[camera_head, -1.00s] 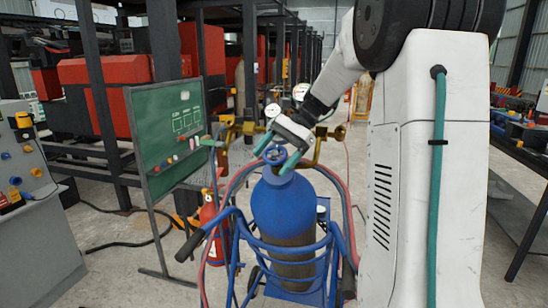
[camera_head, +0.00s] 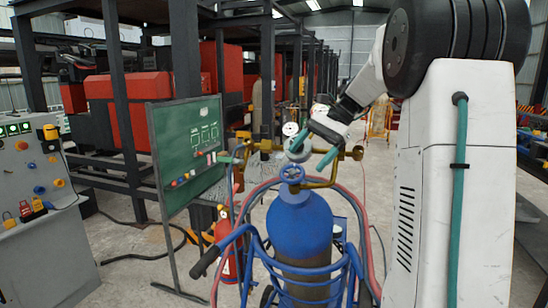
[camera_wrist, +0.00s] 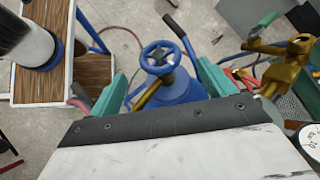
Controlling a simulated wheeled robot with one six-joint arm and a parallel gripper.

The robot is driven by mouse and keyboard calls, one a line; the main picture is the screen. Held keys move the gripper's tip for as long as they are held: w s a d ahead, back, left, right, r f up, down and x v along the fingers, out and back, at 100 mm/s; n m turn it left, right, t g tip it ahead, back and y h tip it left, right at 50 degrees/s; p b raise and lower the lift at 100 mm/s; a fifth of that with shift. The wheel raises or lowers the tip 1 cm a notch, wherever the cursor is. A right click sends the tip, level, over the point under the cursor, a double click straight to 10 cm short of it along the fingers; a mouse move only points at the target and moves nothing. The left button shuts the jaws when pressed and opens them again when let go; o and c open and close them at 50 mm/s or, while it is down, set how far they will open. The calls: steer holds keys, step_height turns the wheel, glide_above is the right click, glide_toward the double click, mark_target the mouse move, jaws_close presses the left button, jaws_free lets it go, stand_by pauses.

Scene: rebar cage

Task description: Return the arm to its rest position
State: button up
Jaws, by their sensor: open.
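My gripper (camera_head: 313,151) has two teal fingers spread apart with nothing between them. In the head view it hangs above and slightly right of the blue valve handwheel (camera_head: 292,174) on top of the blue gas cylinder (camera_head: 300,235). In the wrist view the handwheel (camera_wrist: 161,57) shows beyond and between the open fingers (camera_wrist: 162,75), apart from them. My arm is bent, reaching left from the top of my white body over the cylinder. The cylinder stands upright in a blue hand cart (camera_head: 250,262).
Brass regulator fittings (camera_head: 340,155) with a gauge (camera_head: 290,129) and red and blue hoses surround the cylinder top, close to my gripper. A green board (camera_head: 190,145) stands left, a red extinguisher (camera_head: 226,245) behind the cart, a control console (camera_head: 35,200) far left. Open floor lies behind right.

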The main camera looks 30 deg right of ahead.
steer(key=s+a+f+n+g+h, duration=0.1)
steer(key=s+a+n+h, duration=0.15)
steer(key=s+a, duration=0.4)
steer(key=s+a+n+g+h, duration=0.15)
steer(key=s+a+n, duration=0.25)
steer(key=a, duration=0.5)
steer(key=s+a+f+n+t+h, duration=0.1)
steer(key=s+a+f+n+h, duration=0.1)
steer(key=s+f+n, duration=0.2)
steer(key=s+a+f+n+t+h, duration=0.1)
steer(key=s+f+n, duration=0.4)
steer(key=s, duration=0.6)
steer(key=a+h, duration=0.1)
steer(key=a, duration=0.1)
steer(key=shift+s+a+f+h, duration=0.25)
steer(key=shift+a+f+h, duration=0.1)
steer(key=shift+f+h, duration=0.05)
